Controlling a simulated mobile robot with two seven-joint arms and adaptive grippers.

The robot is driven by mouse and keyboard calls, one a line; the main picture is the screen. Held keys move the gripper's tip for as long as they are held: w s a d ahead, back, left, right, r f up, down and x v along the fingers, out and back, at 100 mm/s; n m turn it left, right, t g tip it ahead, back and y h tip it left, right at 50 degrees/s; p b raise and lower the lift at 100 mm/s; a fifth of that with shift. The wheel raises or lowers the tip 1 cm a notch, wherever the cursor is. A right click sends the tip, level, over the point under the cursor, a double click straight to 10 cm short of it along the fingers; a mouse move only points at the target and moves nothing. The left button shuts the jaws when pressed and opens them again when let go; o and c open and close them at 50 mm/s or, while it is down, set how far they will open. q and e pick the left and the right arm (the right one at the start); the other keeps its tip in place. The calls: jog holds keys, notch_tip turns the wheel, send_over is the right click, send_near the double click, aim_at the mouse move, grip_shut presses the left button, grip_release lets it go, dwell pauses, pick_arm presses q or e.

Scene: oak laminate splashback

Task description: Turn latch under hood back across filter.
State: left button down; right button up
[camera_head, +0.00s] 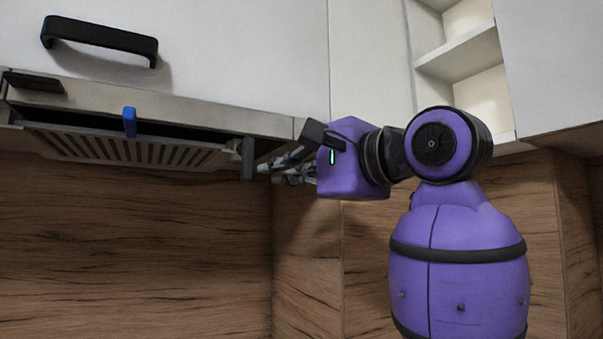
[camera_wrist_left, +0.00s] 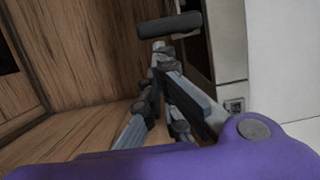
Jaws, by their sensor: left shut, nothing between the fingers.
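The slotted grey filter (camera_head: 125,148) sits under the hood (camera_head: 170,110) at left in the head view, with a dark gap along its front. A blue tab (camera_head: 129,121) stands at the hood's front edge. A dark grey upright piece (camera_head: 247,158), which looks like the latch, hangs at the filter's right end. In the left wrist view a dark bar (camera_wrist_left: 168,25), likely the same piece, lies just beyond the fingertips. My left gripper (camera_head: 264,169) is shut and empty, just right of this piece; contact cannot be told. Its fingers converge in the wrist view (camera_wrist_left: 160,48). My right gripper is out of view.
A white cabinet door with a black handle (camera_head: 100,38) is above the hood. Open white shelves (camera_head: 462,55) are at upper right. The wood splashback (camera_head: 130,250) fills the back, and the space below the hood is clear.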

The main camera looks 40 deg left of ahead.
pick_arm(q)
jog(key=shift+s+f+m, duration=0.1)
jog(key=shift+f+m, duration=0.1)
jog(key=shift+m, duration=0.1)
dwell(0.4)
